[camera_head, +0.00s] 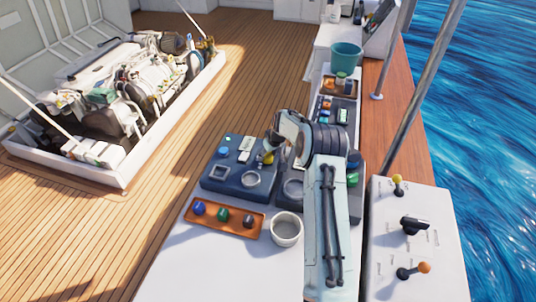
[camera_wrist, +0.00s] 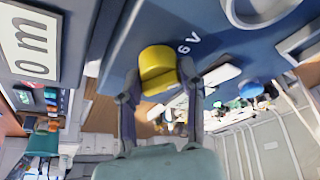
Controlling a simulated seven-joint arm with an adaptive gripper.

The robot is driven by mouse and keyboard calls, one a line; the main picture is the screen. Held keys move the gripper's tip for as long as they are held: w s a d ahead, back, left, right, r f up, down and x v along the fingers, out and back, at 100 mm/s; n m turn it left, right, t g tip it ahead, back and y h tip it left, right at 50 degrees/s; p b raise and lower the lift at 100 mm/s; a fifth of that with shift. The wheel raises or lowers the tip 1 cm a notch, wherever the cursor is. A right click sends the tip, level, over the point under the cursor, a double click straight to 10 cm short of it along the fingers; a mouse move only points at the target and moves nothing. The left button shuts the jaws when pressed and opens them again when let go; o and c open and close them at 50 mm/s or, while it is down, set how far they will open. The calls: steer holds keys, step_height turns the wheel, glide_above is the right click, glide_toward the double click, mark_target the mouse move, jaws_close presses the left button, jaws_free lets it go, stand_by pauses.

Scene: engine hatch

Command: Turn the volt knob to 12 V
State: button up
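The volt knob is yellow (camera_wrist: 158,68) and sits on a dark blue panel (camera_wrist: 230,50) in the wrist view, beside a "6 V" mark. The mark for 12 V does not show, and I cannot read the knob's pointing direction. In the wrist view, my gripper (camera_wrist: 160,76) has one finger against each side of the knob, with no clear gap. In the head view, my gripper (camera_head: 270,150) reaches down at the right edge of the blue panel (camera_head: 213,183). The yellow knob (camera_head: 267,158) shows small below it, partly hidden.
An orange tray (camera_head: 185,224) with several coloured knobs and a white cup (camera_head: 286,230) stand in front of the panel. A white lever box (camera_head: 385,250) is at the right. A green bucket (camera_head: 346,55) stands behind. The engine hatch (camera_head: 115,178) is at the left.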

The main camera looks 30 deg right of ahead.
steer(key=shift+c, duration=0.7)
steer(key=m+h, duration=0.1)
steer(key=m, duration=0.1)
steer(key=m+h, duration=0.1)
steer(key=m, duration=0.2)
steer(key=shift+a+f+m, duration=0.1)
steer(key=shift+a+m, duration=0.05)
steer(key=shift+m, duration=0.15)
steer(key=m+g+h, duration=0.1)
steer(key=m, duration=0.2)
steer(key=m+g, duration=0.1)
steer(key=m, duration=0.2)
steer(key=shift+h, duration=0.4)
steer(key=o, duration=1.1)
